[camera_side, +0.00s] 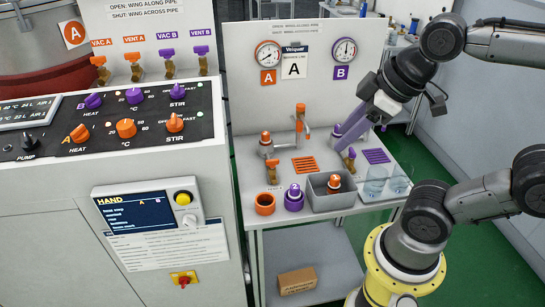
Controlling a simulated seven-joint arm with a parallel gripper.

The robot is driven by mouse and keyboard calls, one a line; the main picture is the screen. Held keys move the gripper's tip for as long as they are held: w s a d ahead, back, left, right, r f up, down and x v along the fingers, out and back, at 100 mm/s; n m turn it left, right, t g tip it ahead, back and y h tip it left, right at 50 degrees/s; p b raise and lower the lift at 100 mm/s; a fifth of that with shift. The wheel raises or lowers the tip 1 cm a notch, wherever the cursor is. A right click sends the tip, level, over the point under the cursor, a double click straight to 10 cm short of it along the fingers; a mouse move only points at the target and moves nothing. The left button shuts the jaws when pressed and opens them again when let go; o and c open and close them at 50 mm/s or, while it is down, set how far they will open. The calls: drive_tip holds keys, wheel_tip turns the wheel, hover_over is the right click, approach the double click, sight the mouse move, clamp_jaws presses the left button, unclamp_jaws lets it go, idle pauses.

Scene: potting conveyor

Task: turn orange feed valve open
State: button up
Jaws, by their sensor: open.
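A small brass valve with an orange wing (272,163) stands on the white bench at the left of its pipework, below the orange-capped fitting (265,138). Its wing looks small here, and I cannot tell whether it lies along or across the pipe. A matching valve with a purple wing (351,154) stands further right. My gripper (338,141) has long purple fingers and is open, with nothing seen between them. It reaches down from the right, close above the purple valve and to the right of the orange one. The fingers hide part of the purple side's pipework.
An orange spout (300,116) stands upright between the valves. An orange cup (265,204), a purple-topped bottle (294,197), a grey bin (325,199) and clear beakers (376,182) line the front. The control cabinet (115,170) bounds the left; gauges hang on the back panel (290,85).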

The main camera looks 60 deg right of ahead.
drive_tip(key=w+d+r+n+g, duration=0.1)
drive_tip(key=w+r+n, duration=0.2)
drive_tip(key=w, duration=0.3)
drive_tip(key=n+g, duration=0.2)
drive_tip(key=g, duration=0.3)
hover_over(272, 160)
wheel_tip(272, 160, down, 14)
wheel_tip(272, 160, down, 13)
drive_tip(key=shift+d+r, duration=0.1)
drive_tip(key=shift+r, duration=0.1)
clamp_jaws()
